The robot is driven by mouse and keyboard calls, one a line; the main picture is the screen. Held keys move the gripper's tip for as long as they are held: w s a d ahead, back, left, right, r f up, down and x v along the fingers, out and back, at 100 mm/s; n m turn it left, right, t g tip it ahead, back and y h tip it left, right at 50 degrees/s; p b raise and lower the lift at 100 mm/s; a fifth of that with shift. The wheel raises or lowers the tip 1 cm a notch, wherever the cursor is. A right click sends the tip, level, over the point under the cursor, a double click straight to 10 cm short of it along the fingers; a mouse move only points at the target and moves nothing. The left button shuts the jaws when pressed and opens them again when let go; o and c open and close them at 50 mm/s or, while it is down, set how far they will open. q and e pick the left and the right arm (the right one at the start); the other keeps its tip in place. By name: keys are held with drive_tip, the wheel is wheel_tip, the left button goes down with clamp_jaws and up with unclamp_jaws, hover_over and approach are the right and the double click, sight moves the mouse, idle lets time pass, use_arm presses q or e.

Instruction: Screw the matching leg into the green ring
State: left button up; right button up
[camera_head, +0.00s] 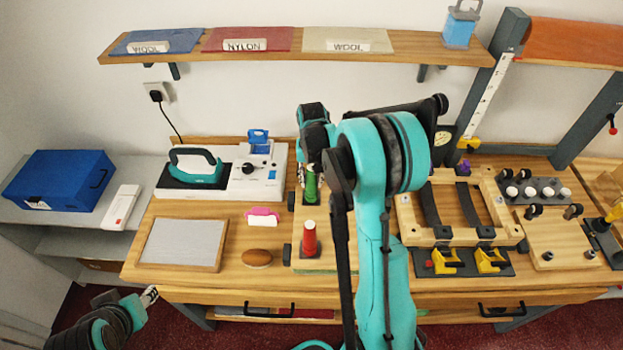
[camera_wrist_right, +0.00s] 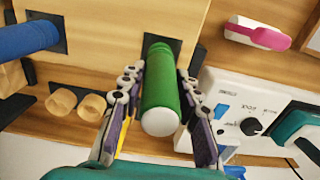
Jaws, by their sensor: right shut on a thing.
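A green leg (camera_head: 311,187) stands on a wooden board (camera_head: 328,262) behind a red leg (camera_head: 309,240). My right gripper (camera_wrist_right: 162,76) has its two fingers on either side of the green leg (camera_wrist_right: 160,98) and is shut on it. The white end of the leg points toward the wrist camera. The leg's far end meets a dark square plate (camera_wrist_right: 148,45) on the board; I cannot tell the ring apart there. A blue leg (camera_wrist_right: 28,40) stands on another dark plate. My left gripper (camera_head: 149,294) is low at the left, away from the counter; its fingers are unclear.
A white device (camera_head: 243,180) with a teal iron (camera_head: 195,168) is left of the board. A pink-and-white tool (camera_head: 262,217) and a brown oval (camera_head: 257,258) lie nearer. A wooden clamp frame (camera_head: 410,220) stands right. My right arm hides part of the middle.

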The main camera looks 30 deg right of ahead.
drive_tip(key=shift+f+b, duration=0.25)
drive_tip(key=shift+b, duration=0.1)
idle(0.7)
drive_tip(key=m+b, duration=0.1)
drive_tip(key=m, duration=0.3)
drive_tip(key=shift+f+m, duration=0.1)
drive_tip(key=shift+m, duration=0.3)
drive_tip(key=m, duration=0.4)
drive_tip(key=shift+m+b, duration=0.3)
drive_tip(key=shift+m, duration=0.1)
drive_tip(key=m, duration=0.5)
drive_tip(key=o, duration=1)
drive_tip(key=shift+c, duration=0.2)
